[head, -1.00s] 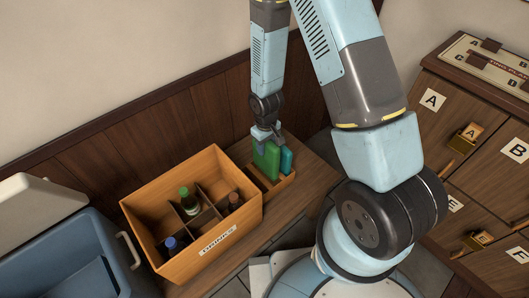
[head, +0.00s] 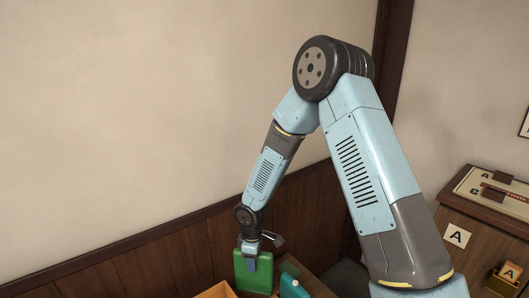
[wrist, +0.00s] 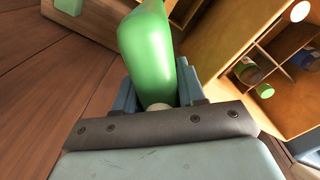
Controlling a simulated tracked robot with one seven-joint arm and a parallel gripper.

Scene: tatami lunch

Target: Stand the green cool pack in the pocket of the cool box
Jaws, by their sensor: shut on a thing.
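The green cool pack (head: 253,273) is a flat green slab, held upright below my gripper (head: 250,246) in the head view. In the wrist view my gripper (wrist: 155,88) is shut on one end of the pack (wrist: 148,45), with a blue finger on either side. A teal pack (head: 291,287) stands just right of it in the head view, apart from my gripper. The cool box and its pocket are outside both present views.
The wooden bottle crate's edge (head: 217,291) shows at the bottom of the head view. In the wrist view the crate (wrist: 228,45) stands close on the right, with bottles (wrist: 265,90) in its compartments. A drawer cabinet (head: 483,238) is at the right.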

